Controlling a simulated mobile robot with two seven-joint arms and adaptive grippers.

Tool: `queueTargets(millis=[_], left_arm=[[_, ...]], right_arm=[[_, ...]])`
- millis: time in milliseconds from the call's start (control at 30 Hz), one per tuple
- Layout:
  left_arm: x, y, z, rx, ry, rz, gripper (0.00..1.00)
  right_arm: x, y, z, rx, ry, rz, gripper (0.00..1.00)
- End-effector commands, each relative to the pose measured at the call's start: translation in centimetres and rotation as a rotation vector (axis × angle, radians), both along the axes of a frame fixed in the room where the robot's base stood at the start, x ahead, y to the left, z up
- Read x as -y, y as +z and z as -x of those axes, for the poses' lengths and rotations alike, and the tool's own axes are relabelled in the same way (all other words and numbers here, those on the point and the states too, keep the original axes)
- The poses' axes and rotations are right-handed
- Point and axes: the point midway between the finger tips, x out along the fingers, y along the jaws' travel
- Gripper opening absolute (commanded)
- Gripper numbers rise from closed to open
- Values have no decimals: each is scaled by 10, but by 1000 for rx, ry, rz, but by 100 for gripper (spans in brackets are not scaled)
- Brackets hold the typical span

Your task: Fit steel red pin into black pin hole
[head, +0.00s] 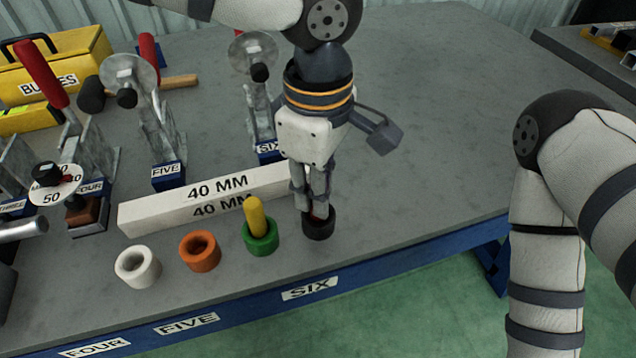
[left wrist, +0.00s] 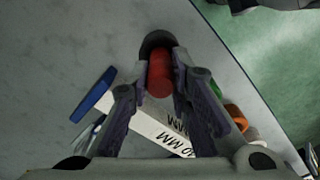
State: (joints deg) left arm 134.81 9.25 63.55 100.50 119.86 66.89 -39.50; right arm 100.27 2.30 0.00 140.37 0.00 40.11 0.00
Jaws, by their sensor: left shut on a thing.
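My left gripper (head: 316,203) points down over the black pin hole (head: 318,228), a short black ring on the table near its front edge. The gripper is shut on the red pin (left wrist: 159,76), which shows between the two fingers in the left wrist view. In that view the black ring (left wrist: 156,40) lies just beyond the pin. In the head view the fingers mostly hide the pin. Its lower end is at the ring's mouth, but I cannot tell how deep it sits. My right gripper is out of view.
A green ring (head: 262,246) with a yellow pin (head: 254,213) stands just left of the black one. Further left are an orange ring (head: 199,251) and a white ring (head: 137,267). A white 40 MM block (head: 150,219) lies behind them. The table right of my gripper is clear.

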Motion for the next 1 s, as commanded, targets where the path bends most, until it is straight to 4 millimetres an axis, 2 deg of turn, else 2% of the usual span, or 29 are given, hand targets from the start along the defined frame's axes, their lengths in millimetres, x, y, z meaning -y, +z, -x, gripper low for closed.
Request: queueTargets(millis=[67, 100, 167, 433, 533, 800, 1000], left_arm=[[0, -2, 0, 0, 0, 0, 0], [0, -2, 0, 0, 0, 0, 25], [0, -2, 0, 0, 0, 0, 39], [0, -2, 0, -1, 0, 0, 39], [0, 6, 0, 2, 1, 0, 39], [1, 79, 0, 6, 2, 2, 39], [0, 114, 0, 1, 1, 0, 39]], right_arm=[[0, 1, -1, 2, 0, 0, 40], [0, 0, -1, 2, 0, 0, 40], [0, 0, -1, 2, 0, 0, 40], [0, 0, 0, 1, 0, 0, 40], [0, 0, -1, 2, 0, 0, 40], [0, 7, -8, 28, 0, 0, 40], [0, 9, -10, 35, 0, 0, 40]])
